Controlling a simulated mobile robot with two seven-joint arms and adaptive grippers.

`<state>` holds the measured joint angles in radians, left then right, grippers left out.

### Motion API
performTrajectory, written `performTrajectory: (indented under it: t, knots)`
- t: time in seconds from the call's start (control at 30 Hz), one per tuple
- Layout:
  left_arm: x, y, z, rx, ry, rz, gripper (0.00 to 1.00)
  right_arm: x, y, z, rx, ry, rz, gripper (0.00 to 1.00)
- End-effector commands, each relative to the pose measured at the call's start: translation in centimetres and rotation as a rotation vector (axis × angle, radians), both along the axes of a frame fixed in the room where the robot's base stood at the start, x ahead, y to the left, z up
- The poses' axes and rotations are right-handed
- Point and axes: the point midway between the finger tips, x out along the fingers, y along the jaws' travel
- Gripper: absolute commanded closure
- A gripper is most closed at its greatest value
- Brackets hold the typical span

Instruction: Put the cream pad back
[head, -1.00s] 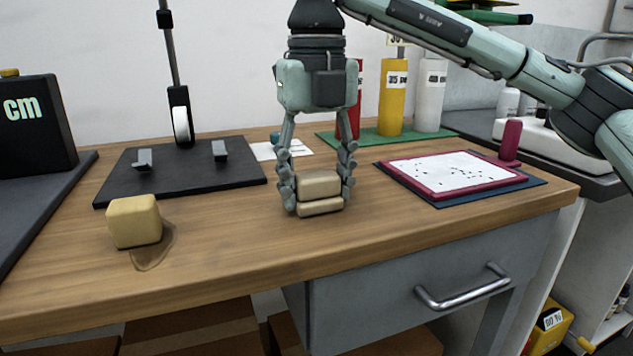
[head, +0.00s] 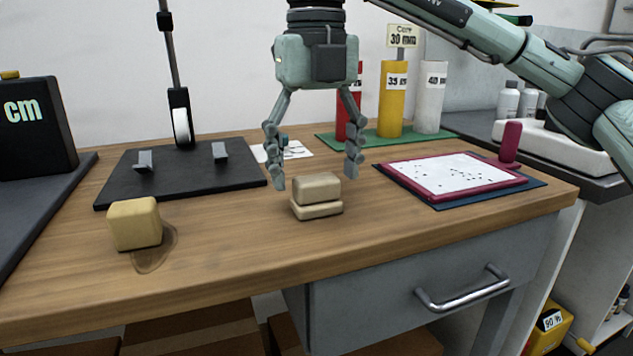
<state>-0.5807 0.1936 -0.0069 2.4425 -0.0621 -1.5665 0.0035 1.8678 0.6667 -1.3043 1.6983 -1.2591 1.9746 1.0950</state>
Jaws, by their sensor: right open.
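The cream pad (head: 317,189) is a small cream block in the middle of the wooden table. It rests on a thin cream base (head: 317,211) of similar colour. My right gripper (head: 316,185) is open and empty, with its fingers spread wide to either side of the pad and a little above the table. The fingers do not touch the pad. A yellowish block (head: 134,223) sits at the left on the table, with a brownish wet-looking patch (head: 154,256) beside it. My left gripper is not in view.
A black board (head: 180,180) with two grey clips and an upright post stands at the left. A red-framed white screen (head: 452,173) lies at the right. Red, yellow and white cylinders (head: 391,100) stand on a green mat at the back. The table's front edge is clear.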

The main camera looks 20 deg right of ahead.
Motion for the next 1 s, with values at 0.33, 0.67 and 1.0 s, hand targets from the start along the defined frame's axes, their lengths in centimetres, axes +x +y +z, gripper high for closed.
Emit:
performTrajectory:
  t: [0.33,0.67,1.0]
  knots:
    - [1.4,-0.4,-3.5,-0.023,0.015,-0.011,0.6,0.0,0.0,7.7,-0.001,-0.002,-0.001,0.27]
    - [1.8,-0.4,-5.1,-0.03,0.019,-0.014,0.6,0.0,0.0,9.3,-0.001,0.001,0.001,0.27]
    - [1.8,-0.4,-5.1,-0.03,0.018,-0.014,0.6,0.0,0.0,9.2,-0.001,0.001,0.001,0.27]
